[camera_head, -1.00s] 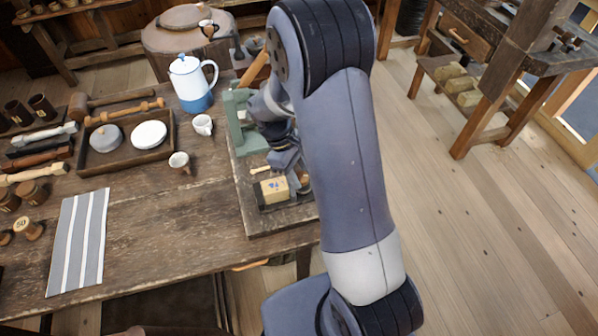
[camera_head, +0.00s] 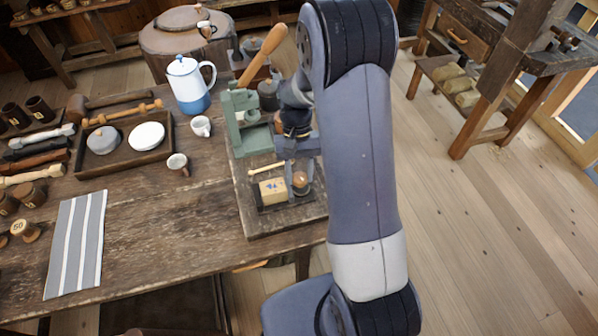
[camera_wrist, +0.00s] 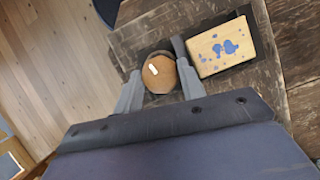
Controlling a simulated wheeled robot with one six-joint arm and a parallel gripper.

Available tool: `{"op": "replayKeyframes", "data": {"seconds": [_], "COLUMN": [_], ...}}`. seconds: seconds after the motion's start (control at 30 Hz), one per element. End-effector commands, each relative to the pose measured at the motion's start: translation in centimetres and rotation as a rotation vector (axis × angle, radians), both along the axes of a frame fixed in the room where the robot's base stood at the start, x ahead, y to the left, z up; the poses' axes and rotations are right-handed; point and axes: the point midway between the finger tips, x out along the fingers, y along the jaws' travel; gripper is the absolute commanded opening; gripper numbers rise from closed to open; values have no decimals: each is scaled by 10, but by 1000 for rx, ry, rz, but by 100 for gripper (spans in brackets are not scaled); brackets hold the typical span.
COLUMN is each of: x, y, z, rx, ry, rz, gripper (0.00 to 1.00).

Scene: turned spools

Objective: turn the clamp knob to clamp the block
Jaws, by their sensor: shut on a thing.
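The block (camera_head: 272,190) is pale wood with blue marks. It lies in a dark clamp fixture on a wooden board, and it also shows in the wrist view (camera_wrist: 220,47). The clamp knob (camera_wrist: 160,73) is round and brown with a white mark on its top. In the head view the knob (camera_head: 300,180) sits just right of the block. My gripper (camera_head: 301,180) reaches down over it, one finger on each side. In the wrist view my gripper (camera_wrist: 159,86) is shut on the knob. I cannot tell whether the clamp presses on the block.
A green press (camera_head: 246,125) with a wooden lever stands behind the fixture. A small cup (camera_head: 178,164), a white-and-blue pot (camera_head: 190,85) and a tray (camera_head: 145,172) are to the left. A striped cloth (camera_head: 76,243) lies at the front left.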

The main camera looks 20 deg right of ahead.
Motion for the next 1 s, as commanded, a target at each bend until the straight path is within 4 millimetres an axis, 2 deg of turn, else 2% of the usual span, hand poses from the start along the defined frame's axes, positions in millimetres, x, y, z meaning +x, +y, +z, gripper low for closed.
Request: {"op": "replayKeyframes", "data": {"seconds": [0.5,0.73,1.0], "x": [-1,-1,-2], "y": [-3,-4,-4], "z": [0,0,0], "rx": [0,-1,0], "ry": [-2,-3,-2], "rz": [-466,-602,-681], "gripper": [15,15,15]}}
